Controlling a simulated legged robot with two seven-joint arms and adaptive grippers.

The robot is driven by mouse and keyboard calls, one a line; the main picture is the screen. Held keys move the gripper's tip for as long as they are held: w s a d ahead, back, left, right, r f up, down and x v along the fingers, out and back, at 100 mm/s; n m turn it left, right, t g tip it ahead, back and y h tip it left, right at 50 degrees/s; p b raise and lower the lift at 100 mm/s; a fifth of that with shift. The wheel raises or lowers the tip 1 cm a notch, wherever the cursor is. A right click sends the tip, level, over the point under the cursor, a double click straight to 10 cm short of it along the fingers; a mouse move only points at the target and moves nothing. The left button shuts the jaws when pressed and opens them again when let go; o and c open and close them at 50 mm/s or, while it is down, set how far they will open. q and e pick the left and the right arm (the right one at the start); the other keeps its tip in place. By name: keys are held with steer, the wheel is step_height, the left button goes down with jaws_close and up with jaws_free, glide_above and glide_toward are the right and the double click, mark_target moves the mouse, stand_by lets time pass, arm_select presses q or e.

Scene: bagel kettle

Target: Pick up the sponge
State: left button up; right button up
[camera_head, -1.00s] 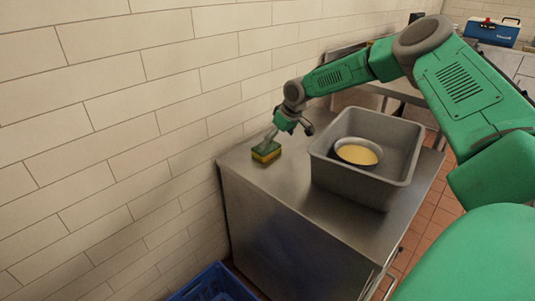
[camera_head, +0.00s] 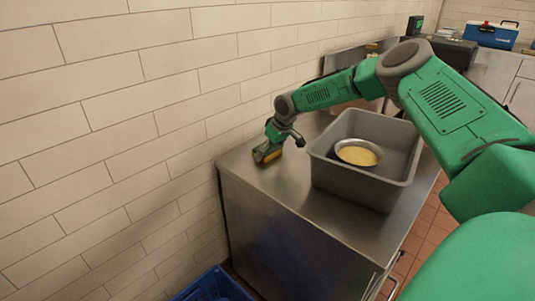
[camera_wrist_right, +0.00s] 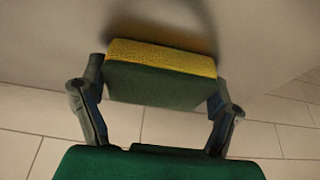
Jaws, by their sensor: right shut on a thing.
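The sponge (camera_head: 269,156), yellow with a dark green side, is at the left end of the steel counter, near the tiled wall. It also shows in the right wrist view (camera_wrist_right: 160,75), between the two fingers. My right gripper (camera_head: 266,152) is down at the sponge and shut on it, one finger at each end. In the right wrist view my right gripper (camera_wrist_right: 157,95) spans the sponge's length. I cannot tell whether the sponge touches the counter. My left gripper is not in view.
A grey bin (camera_head: 335,180) holding a round pan (camera_head: 359,153) with yellow contents stands on the steel counter (camera_head: 290,198), right of the sponge. The tiled wall (camera_head: 130,130) is close on the left. A blue crate (camera_head: 212,285) is on the floor below.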

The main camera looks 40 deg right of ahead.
mark_target(269, 149)
steer(key=shift+a, duration=0.5)
steer(key=shift+a+r, duration=0.1)
steer(key=shift+r, duration=0.3)
steer(key=r, duration=0.2)
steer(key=r+p, duration=0.1)
steer(key=r, duration=0.2)
steer(key=d+r+p, duration=0.1)
steer(key=r, duration=0.2)
steer(key=shift+r, duration=0.2)
steer(key=shift+a+r, duration=0.15)
steer(key=shift+r, duration=0.15)
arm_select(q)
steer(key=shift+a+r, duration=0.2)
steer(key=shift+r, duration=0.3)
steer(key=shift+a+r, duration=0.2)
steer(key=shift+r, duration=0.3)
arm_select(e)
steer(key=shift+a+r, duration=0.2)
steer(key=shift+a, duration=0.05)
steer(key=shift+d, duration=0.15)
steer(key=c, duration=0.3)
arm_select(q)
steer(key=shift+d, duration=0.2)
arm_select(e)
steer(key=shift+d+f, duration=0.15)
steer(key=shift+c, duration=0.3)
